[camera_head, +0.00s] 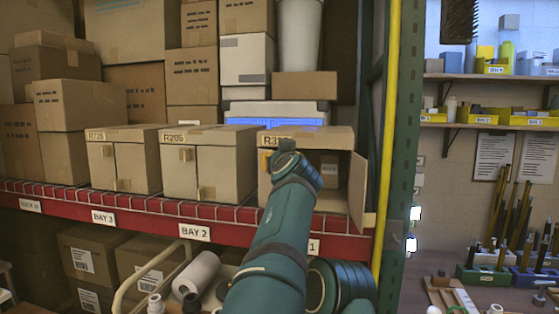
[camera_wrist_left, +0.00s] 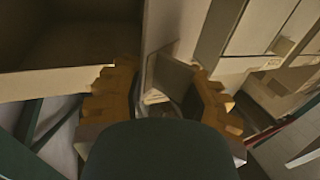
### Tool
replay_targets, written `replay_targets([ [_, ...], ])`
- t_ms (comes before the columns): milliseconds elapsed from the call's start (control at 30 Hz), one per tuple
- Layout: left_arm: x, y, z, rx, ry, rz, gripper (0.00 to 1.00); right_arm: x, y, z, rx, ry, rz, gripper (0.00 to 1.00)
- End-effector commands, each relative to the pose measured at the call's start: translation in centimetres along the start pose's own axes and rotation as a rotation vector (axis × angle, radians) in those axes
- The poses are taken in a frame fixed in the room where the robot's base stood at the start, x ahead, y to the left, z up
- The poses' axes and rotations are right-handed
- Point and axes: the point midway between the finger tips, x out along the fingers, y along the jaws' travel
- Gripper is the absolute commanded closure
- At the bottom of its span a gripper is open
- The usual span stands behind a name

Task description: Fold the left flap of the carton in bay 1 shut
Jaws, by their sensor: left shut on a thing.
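The carton in bay 1 (camera_head: 335,137) stands on the red-edged shelf with its front open and a smaller box (camera_head: 328,168) inside. Its right flap (camera_head: 357,192) stands swung outward. Its left flap is mostly hidden behind my left arm in the head view. In the left wrist view, a pale panel (camera_wrist_left: 164,25), which looks like the left flap, stands beside the carton's dark open inside (camera_wrist_left: 70,35). My left gripper (camera_wrist_left: 166,98) has its orange fingers shut on the small block-like tab (camera_wrist_left: 170,76) of this flap. My right gripper is not in view.
Two closed cartons, R205 (camera_head: 195,168) and another (camera_head: 123,165), stand to the left on the shelf. A yellow post (camera_head: 390,130) and green upright (camera_head: 408,120) are close right of the open flap. A cart with a white roll (camera_head: 196,272) stands below.

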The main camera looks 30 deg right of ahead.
Motion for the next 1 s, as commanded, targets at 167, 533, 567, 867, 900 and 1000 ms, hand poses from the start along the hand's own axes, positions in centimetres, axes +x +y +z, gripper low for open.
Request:
replay_targets([
  [167, -0.20, 0.87, 0.38, -0.003, -0.005, 0.012, 1.00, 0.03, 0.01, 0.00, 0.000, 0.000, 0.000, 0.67],
  [533, -0.15, 0.66, 0.29, -0.003, -0.004, 0.009, 0.36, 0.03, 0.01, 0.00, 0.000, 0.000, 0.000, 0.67],
  [567, -0.14, 0.60, 0.26, -0.002, -0.004, 0.008, 0.36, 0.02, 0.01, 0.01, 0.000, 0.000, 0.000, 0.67],
  [867, -0.16, 0.30, 0.07, 0.000, -0.001, 0.004, 0.36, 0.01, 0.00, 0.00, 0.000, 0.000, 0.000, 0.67],
  [900, -0.24, 0.31, 0.05, 0.000, -0.001, 0.003, 0.36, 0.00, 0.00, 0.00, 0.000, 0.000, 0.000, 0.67],
  [1000, -0.65, 0.44, -0.05, 0.002, 0.000, 0.005, 0.36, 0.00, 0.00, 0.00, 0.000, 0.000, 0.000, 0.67],
])
